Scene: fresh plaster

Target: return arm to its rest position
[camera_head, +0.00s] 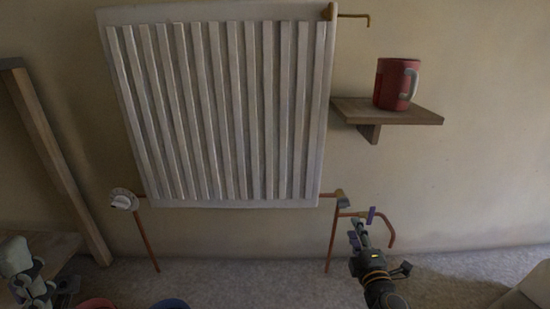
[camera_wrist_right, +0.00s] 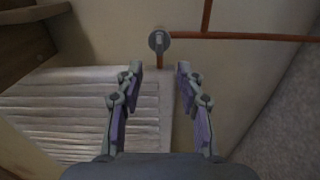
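My right gripper (camera_head: 362,226) is in front of the wall, below the right end of the radiator and close in the picture to a bent copper pipe (camera_head: 388,228). In the right wrist view its two fingers (camera_wrist_right: 160,72) with purple pads stand apart with nothing between them. I cannot tell whether it touches the pipe. Part of my left arm and gripper (camera_head: 22,275) shows at the lower left edge, cut off by the frame; its finger opening is not clear.
A white ribbed radiator (camera_head: 215,110) hangs on the wall, with a white knob (camera_head: 124,200) at lower left and a valve (camera_head: 343,199) at lower right. A red mug (camera_head: 392,84) stands on a wooden shelf (camera_head: 405,115). Red and blue rims show at the bottom edge.

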